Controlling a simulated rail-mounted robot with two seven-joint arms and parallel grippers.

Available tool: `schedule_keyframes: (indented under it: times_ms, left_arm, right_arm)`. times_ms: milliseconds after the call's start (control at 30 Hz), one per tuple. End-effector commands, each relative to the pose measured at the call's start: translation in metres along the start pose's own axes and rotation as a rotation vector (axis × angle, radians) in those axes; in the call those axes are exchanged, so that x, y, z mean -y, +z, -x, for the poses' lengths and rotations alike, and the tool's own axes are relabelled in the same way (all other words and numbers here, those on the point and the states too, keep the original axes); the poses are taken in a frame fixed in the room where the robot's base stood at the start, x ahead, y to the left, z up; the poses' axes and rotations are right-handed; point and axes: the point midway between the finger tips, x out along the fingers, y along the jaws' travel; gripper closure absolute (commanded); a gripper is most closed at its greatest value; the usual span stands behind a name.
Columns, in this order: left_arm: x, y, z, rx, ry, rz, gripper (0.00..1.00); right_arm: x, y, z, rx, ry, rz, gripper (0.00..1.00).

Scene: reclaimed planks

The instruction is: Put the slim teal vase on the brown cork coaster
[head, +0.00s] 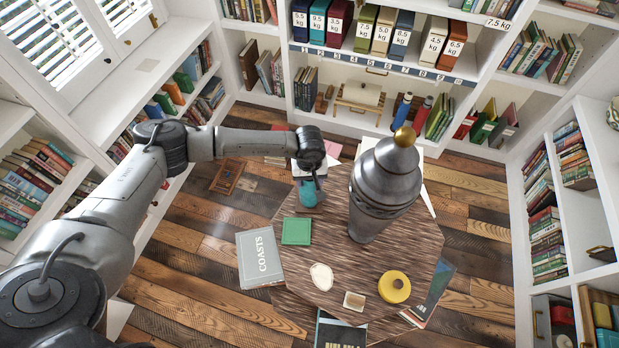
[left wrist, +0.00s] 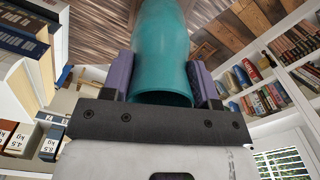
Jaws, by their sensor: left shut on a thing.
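The slim teal vase (head: 308,193) is held by my left gripper (head: 309,178) over the back left part of the hexagonal wooden table (head: 285,208). In the left wrist view the teal vase (left wrist: 162,50) fills the space between the two purple finger pads, and the gripper is shut on it. Its open mouth faces the wrist camera. I cannot tell whether its far end touches the table. No coaster is clearly cork; a small tan-edged piece (head: 354,301) lies at the table's front, and what lies beneath the vase is partly hidden. My right gripper is not in view.
A tall silver urn (head: 384,190) with a gold knob stands right of the vase. A green square (head: 296,231), a grey book (head: 259,257), a pale oval piece (head: 321,276) and a yellow round object (head: 394,287) lie nearer the front. Bookshelves surround the table.

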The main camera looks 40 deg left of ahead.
Motion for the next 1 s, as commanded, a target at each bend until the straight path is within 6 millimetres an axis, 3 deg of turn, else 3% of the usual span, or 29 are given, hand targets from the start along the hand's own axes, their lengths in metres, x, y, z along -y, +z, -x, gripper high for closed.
schedule_keyframes:
  times_ms: [100,133,400,767,1000]
  left_arm:
    - [0.0,0.0,-0.003,0.0,0.001,0.0,0.94]
    - [0.0,0.0,-0.004,0.0,0.0,0.0,0.45]
    - [0.0,0.0,-0.002,0.0,0.0,0.0,0.2]
    - [0.0,-0.001,0.005,-0.001,0.001,0.001,0.2]
    - [0.0,-0.001,0.047,-0.002,0.002,0.0,0.2]
  right_arm:
    - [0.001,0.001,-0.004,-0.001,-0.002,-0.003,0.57]
    - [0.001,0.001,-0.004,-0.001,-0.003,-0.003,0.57]
    - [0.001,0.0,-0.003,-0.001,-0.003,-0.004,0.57]
    - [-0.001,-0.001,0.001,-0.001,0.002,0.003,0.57]
    - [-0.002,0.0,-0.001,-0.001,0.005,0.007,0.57]
